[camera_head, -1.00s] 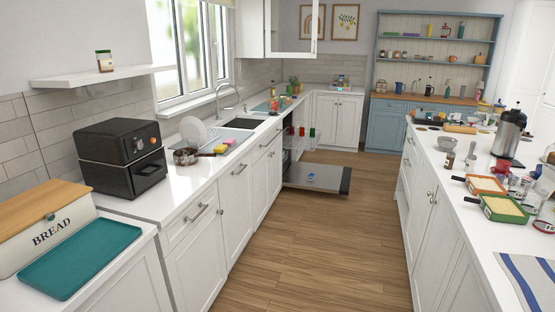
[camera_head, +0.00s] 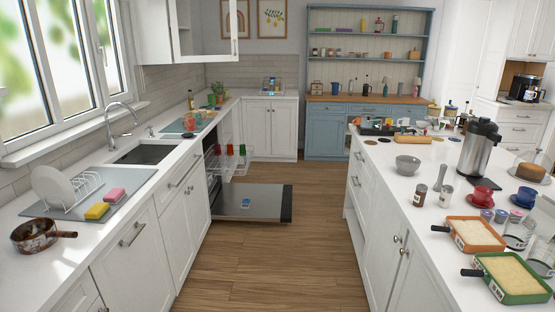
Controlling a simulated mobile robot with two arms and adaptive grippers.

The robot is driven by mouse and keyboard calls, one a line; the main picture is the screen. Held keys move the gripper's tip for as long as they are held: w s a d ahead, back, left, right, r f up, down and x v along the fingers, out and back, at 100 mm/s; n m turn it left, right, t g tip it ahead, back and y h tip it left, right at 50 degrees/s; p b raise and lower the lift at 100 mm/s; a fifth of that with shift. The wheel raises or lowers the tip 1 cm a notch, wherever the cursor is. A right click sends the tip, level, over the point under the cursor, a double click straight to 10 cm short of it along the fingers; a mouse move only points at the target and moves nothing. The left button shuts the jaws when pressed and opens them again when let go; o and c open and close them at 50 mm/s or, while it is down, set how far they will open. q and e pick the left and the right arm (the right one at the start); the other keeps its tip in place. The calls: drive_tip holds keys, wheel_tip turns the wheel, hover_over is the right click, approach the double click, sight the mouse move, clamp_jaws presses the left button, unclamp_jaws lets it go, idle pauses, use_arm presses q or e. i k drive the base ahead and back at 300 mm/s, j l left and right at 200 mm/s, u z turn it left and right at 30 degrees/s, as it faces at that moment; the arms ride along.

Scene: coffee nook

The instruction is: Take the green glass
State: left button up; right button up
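A small green glass (camera_head: 242,151) stands in the pulled-out rack of the open dishwasher, along the left counter run. A red glass (camera_head: 229,150) stands beside it in the rack. The glasses are small and distant, so their details are hard to make out. The dishwasher door (camera_head: 250,203) is folded down low over the wooden floor. Neither of my grippers is in view.
The floor aisle between the left counter and the island (camera_head: 395,200) is clear up to the lowered door. A brown pot (camera_head: 34,236) and a yellow sponge (camera_head: 97,211) sit on the left counter. A blue hutch (camera_head: 325,130) stands at the back.

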sight(242, 149)
drive_tip(key=i, duration=1.95)
drive_tip(key=i+u, duration=0.2)
drive_tip(key=i, duration=0.25)
drive_tip(key=i+u, duration=0.2)
drive_tip(key=i, duration=0.25)
drive_tip(key=i+l+u, duration=0.2)
drive_tip(key=i, duration=0.25)
drive_tip(key=i+l+u, duration=0.2)
drive_tip(key=i, duration=0.25)
drive_tip(key=i+l+u, duration=0.2)
drive_tip(key=i, duration=0.25)
drive_tip(key=i+z, duration=0.1)
drive_tip(key=z, duration=0.25)
drive_tip(key=i+l+z, duration=0.1)
drive_tip(key=z, duration=0.25)
drive_tip(key=i+z, duration=0.1)
drive_tip(key=z, duration=0.2)
